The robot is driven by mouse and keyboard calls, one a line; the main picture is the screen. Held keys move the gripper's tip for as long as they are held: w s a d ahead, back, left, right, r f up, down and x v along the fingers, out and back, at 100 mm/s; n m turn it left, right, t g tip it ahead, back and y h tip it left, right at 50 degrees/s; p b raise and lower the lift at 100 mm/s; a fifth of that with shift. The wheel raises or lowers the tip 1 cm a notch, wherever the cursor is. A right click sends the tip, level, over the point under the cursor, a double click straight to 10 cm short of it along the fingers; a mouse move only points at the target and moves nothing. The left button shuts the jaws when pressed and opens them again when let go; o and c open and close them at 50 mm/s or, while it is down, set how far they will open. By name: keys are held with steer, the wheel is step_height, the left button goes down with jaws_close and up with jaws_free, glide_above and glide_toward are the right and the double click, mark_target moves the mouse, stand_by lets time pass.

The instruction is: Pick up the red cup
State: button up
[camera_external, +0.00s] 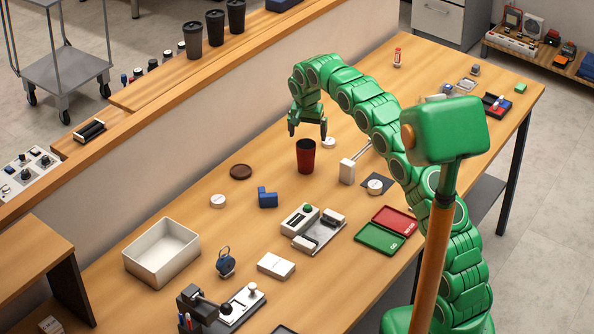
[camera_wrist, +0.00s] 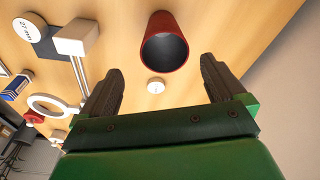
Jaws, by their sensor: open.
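A red cup (camera_external: 306,158) with a dark inside stands upright on the wooden table (camera_external: 150,306), near the table's middle. In the wrist view the red cup (camera_wrist: 164,42) is at the top centre, its dark opening facing the camera. My gripper (camera_external: 308,134) is above and close behind the cup, pointing down, its two fingers spread apart. In the wrist view the open fingers of my gripper (camera_wrist: 160,78) point toward the cup with nothing between them but a small white disc (camera_wrist: 155,86) on the table beyond. The cup appears apart from both fingers.
A white and metal fixture (camera_external: 346,172) and a dark pad with a white disc (camera_external: 376,186) stand right of the cup. A brown disc (camera_external: 241,172) and a blue block (camera_external: 267,198) lie to its left. A white tray (camera_external: 162,253) is at the front left.

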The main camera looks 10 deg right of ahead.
mark_target(306, 157)
steer(key=shift+w+a+f, duration=0.1)
steer(key=shift+w+f, duration=0.1)
steer(key=shift+f, duration=1.15)
steer(key=shift+w+f, duration=0.15)
steer(key=shift+f, duration=1.2)
steer(key=shift+w+a+f, duration=0.1)
steer(key=shift+w+f, duration=0.1)
steer(key=shift+f, duration=1.15)
steer(key=c, duration=0.7)
